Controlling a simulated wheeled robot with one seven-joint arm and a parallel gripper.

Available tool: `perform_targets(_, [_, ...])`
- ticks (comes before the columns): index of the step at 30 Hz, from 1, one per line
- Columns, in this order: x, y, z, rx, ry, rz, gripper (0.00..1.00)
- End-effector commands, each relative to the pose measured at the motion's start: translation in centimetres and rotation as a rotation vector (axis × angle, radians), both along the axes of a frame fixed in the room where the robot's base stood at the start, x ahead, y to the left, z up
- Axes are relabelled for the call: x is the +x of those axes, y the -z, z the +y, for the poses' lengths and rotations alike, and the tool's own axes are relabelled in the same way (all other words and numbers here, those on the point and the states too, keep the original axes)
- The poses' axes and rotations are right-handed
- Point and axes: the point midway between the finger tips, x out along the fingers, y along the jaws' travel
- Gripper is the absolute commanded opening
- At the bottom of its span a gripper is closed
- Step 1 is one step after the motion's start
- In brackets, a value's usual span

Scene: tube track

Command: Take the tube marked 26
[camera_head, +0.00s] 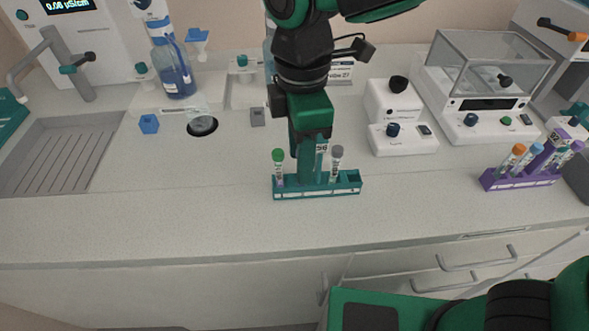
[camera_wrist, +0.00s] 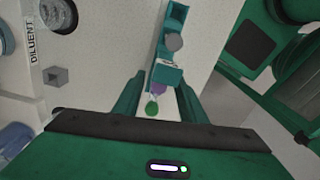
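A teal rack (camera_head: 345,189) stands on the bench in the head view. It holds a green-capped tube (camera_head: 278,166) at its left and a grey-capped tube (camera_head: 336,163) toward its right. A label (camera_head: 322,147), perhaps "26" or "S6", shows beside my gripper (camera_head: 312,178), which covers the rack's middle. In the wrist view my gripper (camera_wrist: 160,82) has its fingers apart. I cannot read the tubes' own marks.
A purple rack (camera_head: 515,184) with several tubes stands at the right. Behind are a white stirrer-like device (camera_head: 405,142), a balance with a clear cover (camera_head: 490,65) and a blue bottle (camera_head: 175,72). A sink (camera_head: 60,155) is at the left. The front bench (camera_head: 200,225) is clear.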

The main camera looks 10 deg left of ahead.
Motion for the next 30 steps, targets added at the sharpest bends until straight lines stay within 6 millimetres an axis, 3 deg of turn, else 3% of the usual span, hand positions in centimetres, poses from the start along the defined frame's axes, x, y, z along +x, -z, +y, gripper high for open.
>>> perform_targets(2, [0.0, 0.0, 0.0, 0.000, -0.001, 0.000, 0.38])
perform_targets(3, [0.0, 0.0, 0.0, 0.000, -0.001, 0.000, 0.33])
perform_targets(7, [0.0, 0.0, 0.0, 0.000, -0.001, 0.000, 0.03])
perform_targets(22, [0.0, -0.5, 0.1, 0.001, -0.002, -0.001, 0.02])
perform_targets(30, [0.0, -3.5, 0.1, 0.002, -0.001, -0.001, 0.02])
